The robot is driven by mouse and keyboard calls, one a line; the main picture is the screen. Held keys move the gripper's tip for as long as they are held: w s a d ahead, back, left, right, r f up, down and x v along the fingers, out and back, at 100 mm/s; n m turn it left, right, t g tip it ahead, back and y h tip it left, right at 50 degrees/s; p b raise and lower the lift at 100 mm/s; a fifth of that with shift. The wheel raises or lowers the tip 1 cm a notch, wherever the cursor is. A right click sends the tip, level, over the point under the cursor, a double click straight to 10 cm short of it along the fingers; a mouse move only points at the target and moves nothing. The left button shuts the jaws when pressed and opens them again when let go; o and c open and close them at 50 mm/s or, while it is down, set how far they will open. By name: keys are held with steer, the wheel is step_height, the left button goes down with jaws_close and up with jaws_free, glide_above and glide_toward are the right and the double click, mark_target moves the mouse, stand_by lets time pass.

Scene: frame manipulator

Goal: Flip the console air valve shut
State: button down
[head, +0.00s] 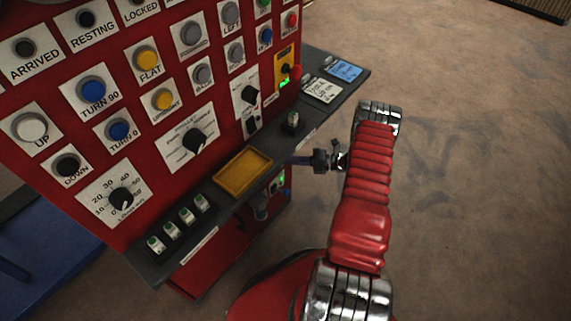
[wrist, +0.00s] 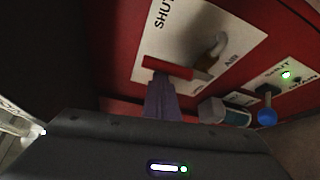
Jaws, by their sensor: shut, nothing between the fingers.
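The air valve sits on a white plate (wrist: 190,25) lettered SHUT and AIR in the wrist view. Its red lever (wrist: 168,68) lies nearly level across the plate's lower part, with a brass-coloured fitting (wrist: 215,45) to the right. My gripper (wrist: 160,82) is shut and empty, with its purple-grey fingertips right at the lever's left half. I cannot tell whether they touch it. In the head view my gripper (head: 292,160) reaches in under the right end of the console ledge, and the air valve is hidden there.
A blue knob (wrist: 266,116) and a lit green lamp (wrist: 286,74) by a SHUT label lie right of the air plate. The console ledge (head: 222,211) overhangs the lower panel. Open floor (head: 470,190) lies right of my arm.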

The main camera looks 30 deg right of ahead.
steer(key=shift+d, duration=0.1)
stand_by(0.3)
steer(key=s+a, duration=0.2)
steer(key=a, duration=0.2)
steer(key=f+v, duration=0.1)
steer(key=v, duration=0.9)
steer(key=shift+d, duration=0.3)
steer(key=shift+f, duration=0.1)
